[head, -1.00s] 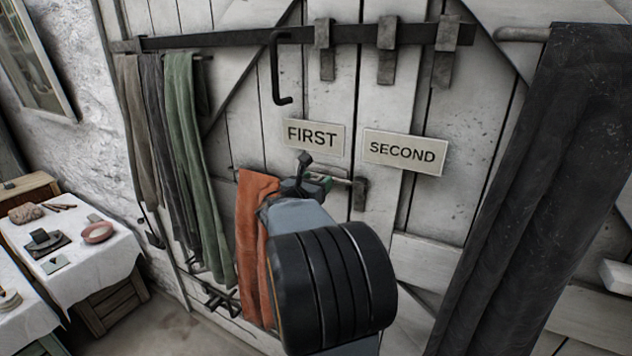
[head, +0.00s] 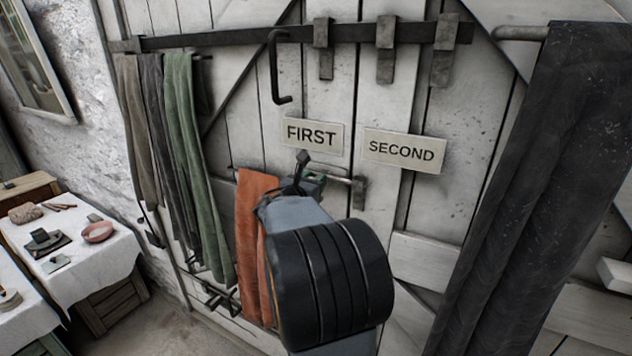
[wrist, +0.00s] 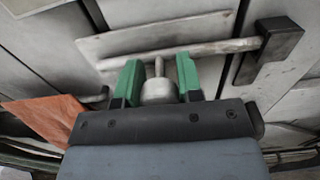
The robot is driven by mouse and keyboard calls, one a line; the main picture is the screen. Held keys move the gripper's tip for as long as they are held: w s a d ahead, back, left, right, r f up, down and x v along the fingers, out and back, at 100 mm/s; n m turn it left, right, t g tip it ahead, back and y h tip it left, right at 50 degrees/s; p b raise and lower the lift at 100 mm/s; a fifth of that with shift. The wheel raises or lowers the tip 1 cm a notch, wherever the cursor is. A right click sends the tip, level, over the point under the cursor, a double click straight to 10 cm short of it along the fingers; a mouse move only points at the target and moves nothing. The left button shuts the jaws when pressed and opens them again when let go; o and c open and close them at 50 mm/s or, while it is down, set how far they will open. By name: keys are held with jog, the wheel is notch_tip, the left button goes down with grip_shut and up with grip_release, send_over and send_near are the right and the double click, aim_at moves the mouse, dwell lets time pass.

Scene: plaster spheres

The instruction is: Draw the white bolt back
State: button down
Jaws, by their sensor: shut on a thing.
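The white bolt (head: 338,179) is a pale rod lying across the plank door, below the two signs. In the wrist view the rod (wrist: 222,48) runs right to a dark bracket (wrist: 268,45) and appears to reach it; whether its tip is inside I cannot tell. The bracket also shows in the head view (head: 359,193). A rounded pale knob (wrist: 158,92) with a short stem stands at the rod. My gripper (wrist: 160,78) is shut on this knob, one green finger on each side. In the head view my gripper (head: 312,182) is partly hidden by my wrist.
A dark iron bar (head: 220,40) with a hanging hooked handle (head: 275,75) crosses the door above. Signs read FIRST (head: 312,133) and SECOND (head: 403,151). An orange cloth (head: 254,240) hangs close left of my arm; a green cloth (head: 183,150) hangs farther left. A dark curtain (head: 540,180) hangs right.

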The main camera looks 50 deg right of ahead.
jog(key=w, duration=0.2)
jog(key=w+a, duration=0.1)
jog(key=w, duration=0.2)
jog(key=shift+w+a+r, duration=0.1)
jog(key=shift+w+a, duration=0.1)
jog(key=shift+w, duration=0.15)
jog(key=c, duration=1.2)
grip_release()
jog(key=o, duration=0.4)
jog(key=shift+w+a, duration=0.1)
jog(key=shift+w, duration=0.1)
jog(key=shift+s, duration=0.1)
jog(key=b+v, duration=0.3)
jog(key=v, duration=1)
jog(key=shift+a, duration=0.35)
